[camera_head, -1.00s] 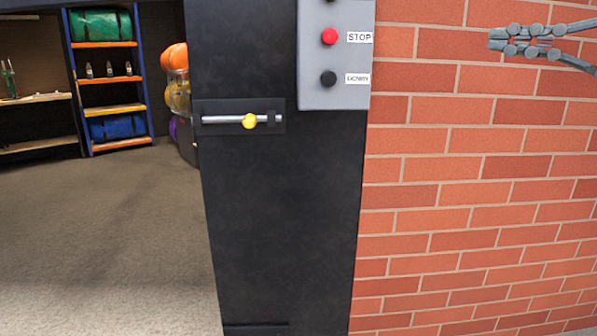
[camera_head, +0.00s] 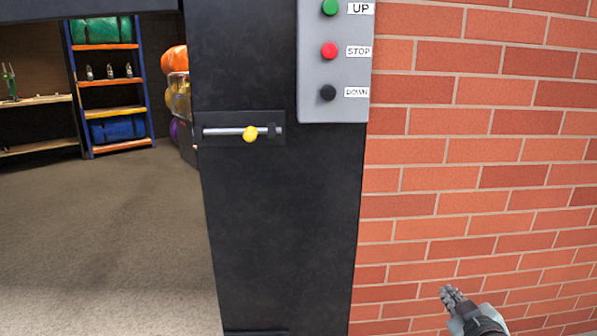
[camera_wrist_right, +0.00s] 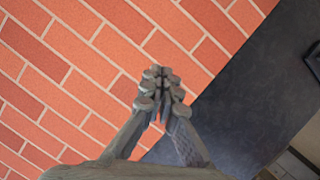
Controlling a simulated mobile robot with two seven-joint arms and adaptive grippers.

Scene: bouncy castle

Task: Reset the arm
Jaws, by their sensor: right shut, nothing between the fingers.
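My right gripper (camera_head: 452,296) is low at the right in the head view, in front of the brick wall. Its fingers are shut with nothing between them and point up and to the left. In the right wrist view the closed fingertips (camera_wrist_right: 158,82) show against the brick and the dark post. The gripper is well below and to the right of the control box and apart from it. My left gripper does not show.
A grey control box (camera_head: 312,92) with green UP, red STOP and black DOWN buttons hangs on the dark post (camera_head: 275,220). A bolt with a yellow knob (camera_head: 250,134) is below it. Brick wall (camera_head: 450,210) fills the right. An opening with shelves (camera_head: 108,84) is at left.

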